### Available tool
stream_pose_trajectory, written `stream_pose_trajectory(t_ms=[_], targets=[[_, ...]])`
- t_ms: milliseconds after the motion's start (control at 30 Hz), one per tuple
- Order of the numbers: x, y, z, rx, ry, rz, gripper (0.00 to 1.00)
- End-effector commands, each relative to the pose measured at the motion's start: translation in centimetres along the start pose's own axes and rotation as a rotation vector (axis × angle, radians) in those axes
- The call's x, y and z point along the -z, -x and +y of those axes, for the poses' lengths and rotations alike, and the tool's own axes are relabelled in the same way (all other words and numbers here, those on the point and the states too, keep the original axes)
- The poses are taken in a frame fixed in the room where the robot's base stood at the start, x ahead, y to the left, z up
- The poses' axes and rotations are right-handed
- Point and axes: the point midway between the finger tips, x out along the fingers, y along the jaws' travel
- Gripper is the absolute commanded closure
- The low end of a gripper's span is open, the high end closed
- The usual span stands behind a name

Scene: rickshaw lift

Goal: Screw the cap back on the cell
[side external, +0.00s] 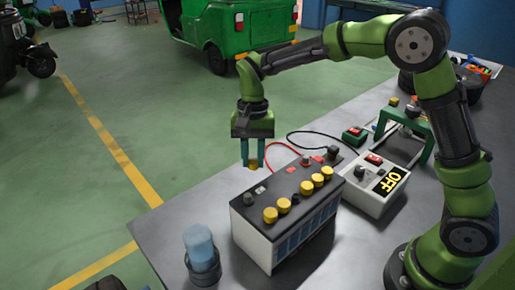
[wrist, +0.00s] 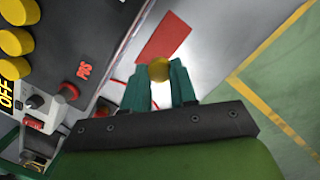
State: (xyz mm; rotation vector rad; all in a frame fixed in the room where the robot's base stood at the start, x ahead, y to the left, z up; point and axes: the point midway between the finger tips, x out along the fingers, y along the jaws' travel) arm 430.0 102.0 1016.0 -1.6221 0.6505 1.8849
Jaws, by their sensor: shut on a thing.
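My gripper (side external: 253,165) points down with its green fingers shut on a yellow cap (side external: 253,164). The cap also shows between the fingertips in the wrist view (wrist: 158,70). It is held in the air at the far left side of the battery (side external: 258,196), apart from it. The battery has a black top and pale sides. Several yellow caps (side external: 270,214) sit in a row along its top. A dark open cell (side external: 295,198) shows in the middle of that row. In the wrist view, yellow caps (wrist: 15,41) show at the upper left, away from my gripper.
A blue-filled cup (side external: 202,259) stands left of the battery. A grey box with an OFF sign (side external: 391,181) stands to its right, with red and black cables behind. Battery terminals (side external: 333,151) stick up. A flat red patch (wrist: 163,38) lies below the cap in the wrist view.

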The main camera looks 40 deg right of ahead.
Motion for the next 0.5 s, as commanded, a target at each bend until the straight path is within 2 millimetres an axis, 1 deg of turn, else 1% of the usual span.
stream_pose_trajectory(t_ms=[33, 67, 100, 167, 200, 333, 400, 500], targets=[[-1.1, 1.8, 0.2, 0.008, 0.002, 0.004, 0.93], [-1.8, 2.8, 0.5, 0.01, -0.007, 0.005, 0.93], [-2.9, 4.0, 1.1, 0.014, -0.028, 0.004, 0.93], [-4.7, 5.7, 2.2, 0.02, -0.073, 0.005, 0.93], [-5.9, 6.5, 3.0, 0.025, -0.109, 0.004, 0.93], [-9.3, 8.2, 5.7, 0.042, -0.241, 0.002, 0.93], [-10.8, 8.6, 7.0, 0.052, -0.316, 0.002, 0.93], [-12.2, 8.5, 8.5, 0.066, -0.418, 0.0, 0.93]])
